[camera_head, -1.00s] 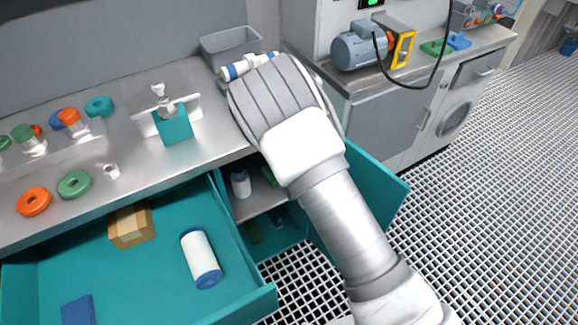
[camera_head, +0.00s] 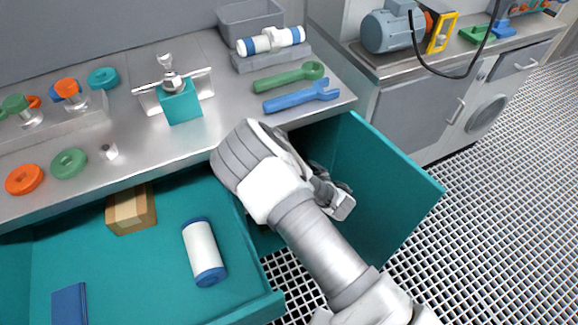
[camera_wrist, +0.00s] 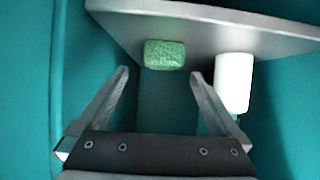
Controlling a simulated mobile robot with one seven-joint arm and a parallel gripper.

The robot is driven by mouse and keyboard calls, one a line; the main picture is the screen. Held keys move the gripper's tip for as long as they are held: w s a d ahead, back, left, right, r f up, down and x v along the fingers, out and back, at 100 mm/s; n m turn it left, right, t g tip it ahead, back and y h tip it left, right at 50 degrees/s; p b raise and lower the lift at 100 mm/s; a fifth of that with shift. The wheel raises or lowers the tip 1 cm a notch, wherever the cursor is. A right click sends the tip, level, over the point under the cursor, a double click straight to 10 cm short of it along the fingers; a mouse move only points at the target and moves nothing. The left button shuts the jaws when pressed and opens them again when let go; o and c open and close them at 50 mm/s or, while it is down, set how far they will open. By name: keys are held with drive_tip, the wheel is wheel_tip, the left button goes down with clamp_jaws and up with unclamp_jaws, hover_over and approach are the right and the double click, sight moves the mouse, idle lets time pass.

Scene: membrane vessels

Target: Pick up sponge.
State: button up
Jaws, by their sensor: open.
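The green sponge (camera_wrist: 165,54) sits on a grey shelf (camera_wrist: 215,33) inside a teal cabinet in the wrist view. My gripper (camera_wrist: 158,76) is open, with its two fingers spread and nothing between them. The sponge lies ahead of the fingertips, roughly centred between them and apart from them. In the head view my gripper (camera_head: 342,205) shows in part at the cabinet opening, and my arm hides the sponge there.
A white bottle (camera_wrist: 234,82) stands right of the sponge, close to my right finger. The open teal door (camera_head: 385,190) is right of my arm. An open drawer (camera_head: 265,305) with a white-and-blue cylinder (camera_head: 204,252) is to the left. The counter (camera_head: 225,125) is above.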

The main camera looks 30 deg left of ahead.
drive_tip(key=x, duration=0.3)
drive_tip(key=shift+b, duration=0.3)
drive_tip(key=x, duration=0.1)
drive_tip(key=b+x, duration=0.1)
drive_tip(key=x, duration=0.1)
drive_tip(key=b+x, duration=0.1)
drive_tip(key=x, duration=0.1)
drive_tip(key=shift+s+a+r, duration=0.1)
drive_tip(key=shift+a+r, duration=0.15)
drive_tip(key=shift+a, duration=0.05)
drive_tip(key=c, duration=1.4)
drive_tip(key=shift+o, duration=0.2)
drive_tip(key=shift+r, duration=0.1)
